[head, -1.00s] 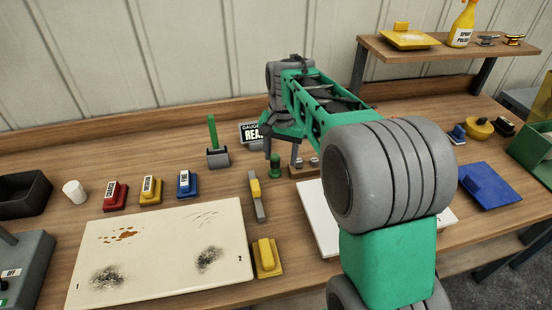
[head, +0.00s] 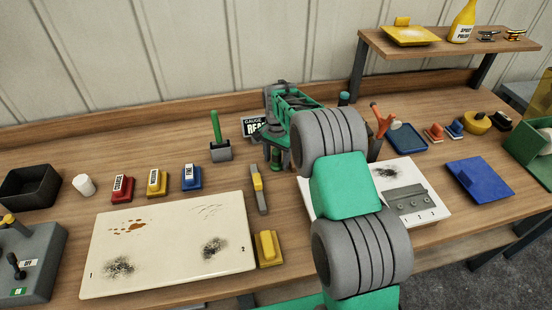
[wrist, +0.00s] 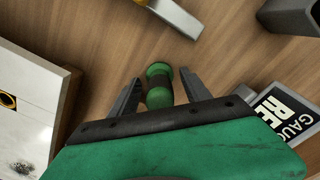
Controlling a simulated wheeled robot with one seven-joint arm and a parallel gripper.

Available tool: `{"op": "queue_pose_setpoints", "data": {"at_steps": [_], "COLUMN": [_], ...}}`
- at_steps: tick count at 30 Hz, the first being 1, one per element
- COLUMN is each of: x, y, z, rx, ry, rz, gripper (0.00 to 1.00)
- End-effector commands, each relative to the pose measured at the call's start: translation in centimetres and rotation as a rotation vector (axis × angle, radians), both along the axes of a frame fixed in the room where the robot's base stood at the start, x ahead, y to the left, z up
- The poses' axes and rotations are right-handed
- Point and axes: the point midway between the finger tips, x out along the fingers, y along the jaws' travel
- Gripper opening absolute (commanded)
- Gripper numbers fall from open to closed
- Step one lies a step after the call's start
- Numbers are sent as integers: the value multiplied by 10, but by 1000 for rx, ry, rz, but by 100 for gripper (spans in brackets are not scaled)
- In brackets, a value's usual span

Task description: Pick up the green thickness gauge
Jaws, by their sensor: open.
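The green thickness gauge (wrist: 159,75) is a short green cylinder with a dark band around its middle. In the wrist view it stands between the two fingers of my open gripper (wrist: 158,82), with a gap on both sides. Its lower part is close to the dark edge of the gripper body. In the head view my gripper (head: 276,158) is down at the bench around the gauge (head: 276,157), which is mostly hidden by the fingers and arm.
A gauge sign (head: 253,126) stands close behind the gripper. A grey holder with a green stick (head: 221,150) and a yellow-grey tool (head: 258,188) are to the left. A white panel (head: 415,178) lies to the right. The stained cream panel (head: 170,240) is at front left.

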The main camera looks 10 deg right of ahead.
Motion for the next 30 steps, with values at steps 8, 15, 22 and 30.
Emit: {"op": "queue_pose_setpoints", "data": {"at_steps": [8, 15, 22, 30], "x": [0, 0, -1, -1], "y": [0, 0, 0, 0], "z": [0, 0, -1, -2], "rx": [0, 0, 0, 0], "ry": [0, 0, 1, 4], "rz": [0, 0, 0, 0], "gripper": [38, 18, 0, 0]}}
